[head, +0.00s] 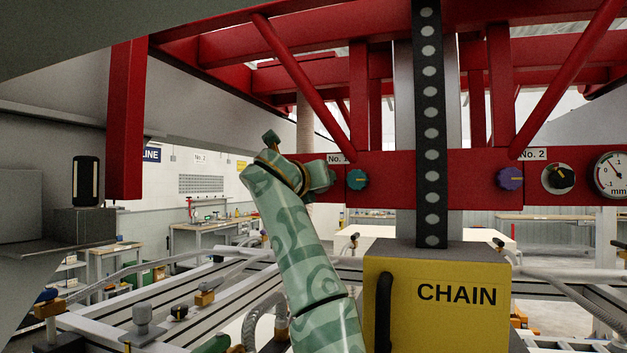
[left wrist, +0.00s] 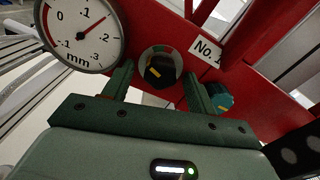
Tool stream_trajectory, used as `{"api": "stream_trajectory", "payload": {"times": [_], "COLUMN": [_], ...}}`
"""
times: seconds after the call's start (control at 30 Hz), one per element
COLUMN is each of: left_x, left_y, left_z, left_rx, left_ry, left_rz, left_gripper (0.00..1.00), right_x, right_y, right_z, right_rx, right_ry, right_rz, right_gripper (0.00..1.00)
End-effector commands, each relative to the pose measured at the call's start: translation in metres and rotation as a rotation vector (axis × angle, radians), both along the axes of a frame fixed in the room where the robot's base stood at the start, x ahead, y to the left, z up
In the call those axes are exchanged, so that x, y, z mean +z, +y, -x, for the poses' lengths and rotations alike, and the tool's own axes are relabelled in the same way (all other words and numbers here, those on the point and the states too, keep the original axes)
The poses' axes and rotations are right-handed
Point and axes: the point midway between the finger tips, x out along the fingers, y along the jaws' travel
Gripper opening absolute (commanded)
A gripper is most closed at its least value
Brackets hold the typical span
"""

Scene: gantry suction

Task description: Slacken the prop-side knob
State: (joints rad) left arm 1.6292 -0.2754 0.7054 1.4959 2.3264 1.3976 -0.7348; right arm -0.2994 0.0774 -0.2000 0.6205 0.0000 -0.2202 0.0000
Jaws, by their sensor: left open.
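In the left wrist view, a black knob (left wrist: 161,74) with a yellow mark sits on a round dial with red and green sectors on the red beam (left wrist: 243,78). My left gripper (left wrist: 157,69) is open, one finger on each side of this knob. Whether the fingers touch it, I cannot tell. A teal knob (left wrist: 221,96) is just outside the right finger, by the No. 1 label (left wrist: 207,51). In the head view my left gripper (head: 321,177) is at the beam, left of the teal knob (head: 357,179); the black knob there is hidden. No prop can be identified.
A dial gauge (left wrist: 82,33) is left of the fingers. Right of the chain column (head: 430,130) are a purple knob (head: 510,178), another black knob (head: 559,178) and a gauge (head: 611,175). A yellow CHAIN box (head: 445,320) stands close to my left arm.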

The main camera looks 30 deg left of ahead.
Motion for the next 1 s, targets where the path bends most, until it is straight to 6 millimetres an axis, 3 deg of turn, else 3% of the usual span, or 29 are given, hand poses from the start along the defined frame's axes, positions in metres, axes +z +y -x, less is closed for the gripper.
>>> {"api": "stream_trajectory", "payload": {"times": [0.2,0.37,0.4,0.73,1.0], "left_x": [0.0,0.0,0.0,-0.001,-0.002], "left_y": [0.0,0.0,0.0,0.0,0.0], "left_z": [-0.001,0.0,0.0,0.0,-0.001], "left_rx": [0.0,0.0,0.0,0.0,0.0], "left_ry": [0.0,0.0,0.0,-0.01,-0.048], "left_rz": [0.0,0.0,0.0,0.04,0.199], "left_gripper": [0.57,0.16,0.13,0.13,0.13], "right_x": [0.0,0.0,0.0,-0.004,-0.013], "right_y": [0.002,0.001,0.001,-0.002,-0.004], "right_z": [0.0,0.0,0.001,0.002,0.004], "right_rx": [-0.001,-0.001,-0.001,0.001,0.002], "right_ry": [0.001,0.001,0.001,0.003,0.008], "right_rz": [-0.002,-0.002,-0.002,0.003,0.005], "right_gripper": [0.36,0.36,0.36,0.36,0.36]}}
